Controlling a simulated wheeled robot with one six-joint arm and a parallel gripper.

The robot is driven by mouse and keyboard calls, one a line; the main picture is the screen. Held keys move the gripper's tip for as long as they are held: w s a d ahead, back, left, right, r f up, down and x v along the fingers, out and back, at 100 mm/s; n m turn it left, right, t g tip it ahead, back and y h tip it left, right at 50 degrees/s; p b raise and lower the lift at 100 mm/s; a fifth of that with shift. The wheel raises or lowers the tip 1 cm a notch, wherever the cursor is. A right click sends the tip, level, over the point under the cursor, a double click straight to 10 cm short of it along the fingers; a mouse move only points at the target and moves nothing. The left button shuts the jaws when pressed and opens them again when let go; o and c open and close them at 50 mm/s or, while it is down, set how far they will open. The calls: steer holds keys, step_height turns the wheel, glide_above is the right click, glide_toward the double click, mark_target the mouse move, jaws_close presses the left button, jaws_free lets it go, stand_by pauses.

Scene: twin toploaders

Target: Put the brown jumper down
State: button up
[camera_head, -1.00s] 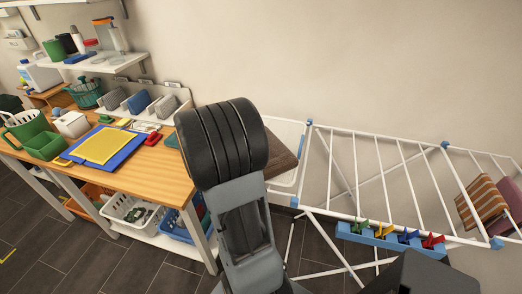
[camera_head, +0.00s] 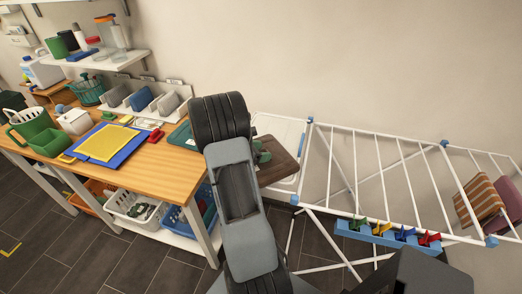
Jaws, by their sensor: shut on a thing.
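The brown jumper (camera_head: 281,163) is a flat, dark brown piece just right of my arm, over the white-rimmed top (camera_head: 292,128) of a unit by the wall. My gripper (camera_head: 264,156) shows only in small part behind my arm, at the jumper's left side. It is shut on the jumper. My arm hides the jumper's left end and most of the gripper. I cannot tell whether the jumper touches the white surface below it.
A white drying rack (camera_head: 385,185) stands to the right, with a blue peg holder (camera_head: 388,236) and a striped cloth (camera_head: 483,201). A wooden worktable (camera_head: 150,172) with several items stands left. Dark floor (camera_head: 95,262) is clear in front.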

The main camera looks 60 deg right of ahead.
steer(key=shift+f, duration=0.1)
steer(key=shift+f, duration=0.1)
steer(key=o, duration=1.1)
